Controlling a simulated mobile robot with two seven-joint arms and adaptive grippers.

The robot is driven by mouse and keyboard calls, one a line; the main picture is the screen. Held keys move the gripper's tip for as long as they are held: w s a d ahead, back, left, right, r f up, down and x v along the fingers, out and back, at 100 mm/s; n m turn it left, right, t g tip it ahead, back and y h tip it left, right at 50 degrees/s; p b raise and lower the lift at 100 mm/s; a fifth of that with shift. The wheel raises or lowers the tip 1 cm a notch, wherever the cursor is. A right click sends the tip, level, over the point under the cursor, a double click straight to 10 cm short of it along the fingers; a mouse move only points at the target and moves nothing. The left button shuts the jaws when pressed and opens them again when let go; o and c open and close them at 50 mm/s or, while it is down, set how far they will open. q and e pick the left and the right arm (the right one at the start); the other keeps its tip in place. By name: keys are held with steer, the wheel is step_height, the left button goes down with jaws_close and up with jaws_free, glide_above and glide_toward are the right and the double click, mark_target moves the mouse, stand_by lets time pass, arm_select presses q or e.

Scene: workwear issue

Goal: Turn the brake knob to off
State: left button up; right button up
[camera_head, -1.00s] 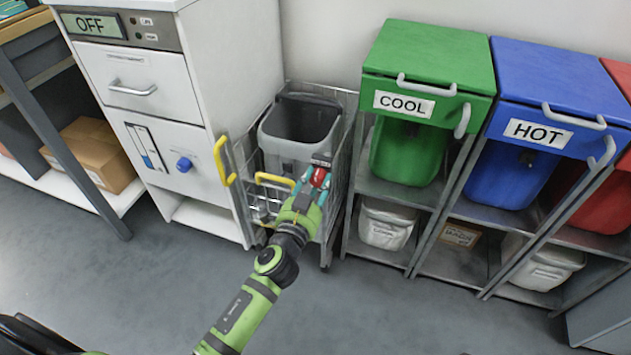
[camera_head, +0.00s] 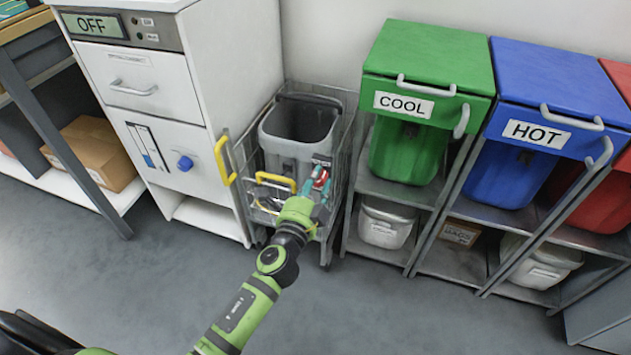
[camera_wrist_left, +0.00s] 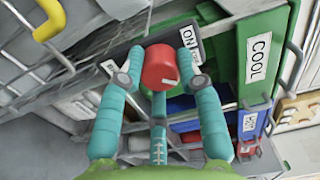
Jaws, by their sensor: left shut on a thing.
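The red brake knob (camera_head: 321,175) sits at the front of the wire trolley (camera_head: 338,215), below the grey bin's rim. In the left wrist view the round red knob (camera_wrist_left: 160,66) lies between the teal fingers, with a small white mark on its face. A dark plate with a white ON label (camera_wrist_left: 190,42) is beside it, upside down in that view. My left gripper (camera_head: 317,184) is shut on the knob; it also shows in the left wrist view (camera_wrist_left: 160,84). I see no OFF label by the knob. My right gripper is not in view.
A white cabinet (camera_head: 225,75) is on the left. Green COOL (camera_head: 428,60) and blue HOT (camera_head: 560,85) bins stand in a rack on the right. The floor in front is clear.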

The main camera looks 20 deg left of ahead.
arm_select(q)
steer(key=shift+d+r+m, duration=0.3)
steer(key=shift+d+m, duration=0.05)
steer(key=shift+m, duration=0.25)
steer(key=o, duration=1.1)
steer(key=shift+w, duration=0.1)
steer(key=shift+o, duration=0.2)
steer(key=shift+f, duration=0.15)
steer(key=shift+a+f, duration=0.1)
steer(key=s, duration=1.2)
steer(key=shift+a, duration=0.15)
